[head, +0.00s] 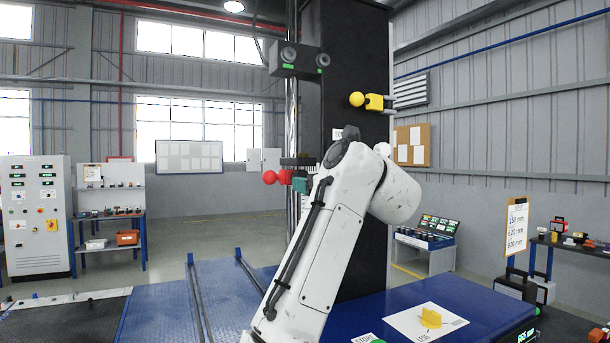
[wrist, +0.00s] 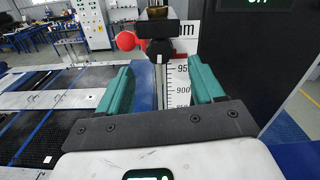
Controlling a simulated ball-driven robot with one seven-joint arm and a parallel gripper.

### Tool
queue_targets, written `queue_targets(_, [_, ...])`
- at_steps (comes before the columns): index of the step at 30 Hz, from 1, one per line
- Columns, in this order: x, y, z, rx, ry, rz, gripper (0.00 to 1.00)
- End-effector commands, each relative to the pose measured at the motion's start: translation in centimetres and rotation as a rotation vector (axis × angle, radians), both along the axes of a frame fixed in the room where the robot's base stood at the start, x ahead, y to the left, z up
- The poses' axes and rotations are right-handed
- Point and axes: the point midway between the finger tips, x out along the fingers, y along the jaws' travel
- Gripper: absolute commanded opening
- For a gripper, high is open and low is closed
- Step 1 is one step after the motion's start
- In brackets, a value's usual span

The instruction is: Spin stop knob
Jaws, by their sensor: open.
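A yellow winged knob (head: 430,318) stands on a white plate on the blue deck at the lower right, with an arrow and the word "LESS" near it. It is not in the wrist view. A height scale (wrist: 180,85) shows between the fingers.
A black column (head: 352,240) rises behind my arm. A yellow ball (head: 357,99) sticks out from it higher up. A sheet listing millimetre values (head: 516,228) stands right of the blue deck (head: 375,307). A small lit display (head: 526,335) is on the deck's right edge.

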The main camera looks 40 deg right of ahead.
Motion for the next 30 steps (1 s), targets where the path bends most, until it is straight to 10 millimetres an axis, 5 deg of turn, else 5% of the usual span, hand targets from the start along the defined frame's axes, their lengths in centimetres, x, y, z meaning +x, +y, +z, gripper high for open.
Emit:
queue_targets(9, [4.3,-1.2,0.1,-0.001,0.003,0.001,0.67])
queue_targets(21, [5.0,-1.4,0.0,-0.001,0.000,0.000,0.67])
queue_targets(30, [4.9,-1.4,0.0,-0.001,0.000,0.000,0.39])
